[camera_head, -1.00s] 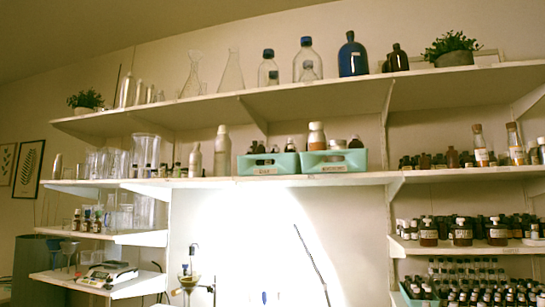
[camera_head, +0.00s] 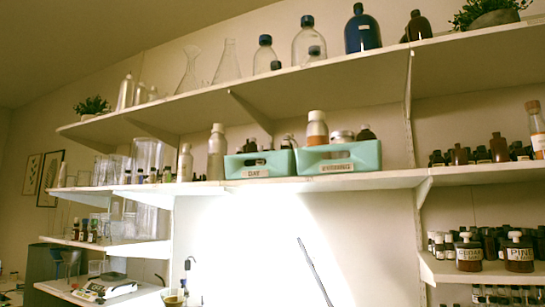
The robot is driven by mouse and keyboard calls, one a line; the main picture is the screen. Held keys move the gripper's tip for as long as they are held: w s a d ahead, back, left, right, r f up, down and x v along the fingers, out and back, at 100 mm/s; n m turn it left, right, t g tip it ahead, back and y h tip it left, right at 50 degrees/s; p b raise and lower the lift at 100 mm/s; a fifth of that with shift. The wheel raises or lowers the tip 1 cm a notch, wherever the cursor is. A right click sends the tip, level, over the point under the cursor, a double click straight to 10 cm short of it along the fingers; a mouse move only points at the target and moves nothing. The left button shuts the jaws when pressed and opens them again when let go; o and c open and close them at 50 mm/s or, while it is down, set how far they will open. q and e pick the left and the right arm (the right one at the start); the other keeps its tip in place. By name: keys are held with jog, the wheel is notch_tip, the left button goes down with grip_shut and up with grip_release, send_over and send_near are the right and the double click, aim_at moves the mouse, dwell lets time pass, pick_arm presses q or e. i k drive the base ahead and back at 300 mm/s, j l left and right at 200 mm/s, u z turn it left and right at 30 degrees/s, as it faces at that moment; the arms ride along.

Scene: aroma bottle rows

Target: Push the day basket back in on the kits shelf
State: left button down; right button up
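The day basket (camera_head: 236,168) is a mint-green open basket with a handle slot and a label reading DAY. It stands on the long middle shelf (camera_head: 205,188), near its front edge, and holds several small bottles. I cannot tell from this low angle how far either basket reaches past the shelf edge. Neither of my grippers is in view.
Tall white bottles (camera_head: 217,153) stand just left of the day basket. Glass flasks and bottles line the top shelf (camera_head: 290,85) above. More brown bottles (camera_head: 469,252) fill the right shelves. A scale (camera_head: 103,288) sits on the lower left shelf. The bright wall below the baskets is mostly clear.

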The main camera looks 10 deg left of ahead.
aim_at(251, 161)
jog(key=i+l, duration=0.65)
jog(key=l, duration=0.1)
